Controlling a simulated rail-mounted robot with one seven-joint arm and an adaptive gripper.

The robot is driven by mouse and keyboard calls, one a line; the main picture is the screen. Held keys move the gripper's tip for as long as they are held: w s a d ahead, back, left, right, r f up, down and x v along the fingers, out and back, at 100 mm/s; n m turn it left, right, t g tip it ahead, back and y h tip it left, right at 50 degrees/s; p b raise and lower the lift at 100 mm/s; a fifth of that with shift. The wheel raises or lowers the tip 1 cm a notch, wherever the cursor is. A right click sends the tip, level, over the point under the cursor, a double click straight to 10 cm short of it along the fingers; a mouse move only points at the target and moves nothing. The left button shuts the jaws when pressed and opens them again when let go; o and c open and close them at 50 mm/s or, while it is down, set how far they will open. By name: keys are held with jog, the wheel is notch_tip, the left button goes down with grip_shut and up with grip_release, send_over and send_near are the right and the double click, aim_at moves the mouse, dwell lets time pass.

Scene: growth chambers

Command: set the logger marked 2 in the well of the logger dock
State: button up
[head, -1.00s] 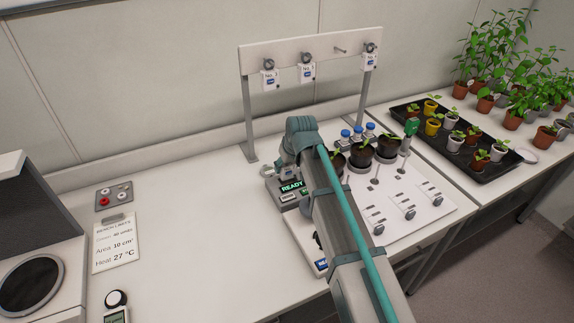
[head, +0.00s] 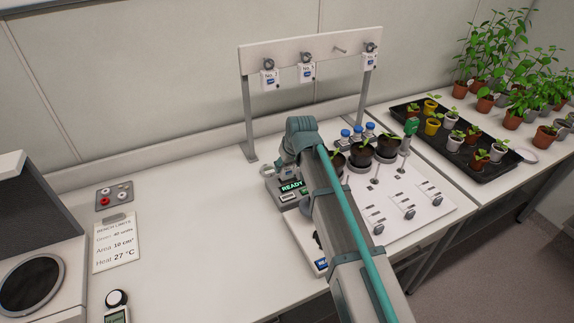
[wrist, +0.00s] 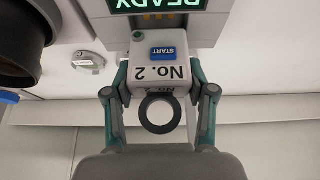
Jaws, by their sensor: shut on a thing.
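The logger marked 2 (wrist: 180,85) is a white block with a blue START button and a dark ring, seen upside down in the wrist view. My gripper (wrist: 160,80) is shut on it, one finger on each side. The logger dock (wrist: 185,30) is a grey unit with a lit READY display, directly beyond the logger. In the head view the dock (head: 274,184) stands on the bench, partly behind my arm. The logger overlaps the dock's edge in the wrist view; I cannot tell whether it is seated in the well. My arm hides my fingertips in the head view.
A white rack (head: 290,52) behind carries several hung loggers and one bare peg. Dark pots (head: 361,155) and blue-capped bottles (head: 357,131) stand right of the dock, beside a white panel (head: 425,180). The bench left of the dock is largely clear.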

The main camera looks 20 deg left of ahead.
jog(key=shift+f, duration=0.25)
jog(key=shift+f, duration=0.35)
jog(key=shift+f+b, duration=0.65)
jog(key=shift+f, duration=0.3)
jog(key=o, duration=1.3)
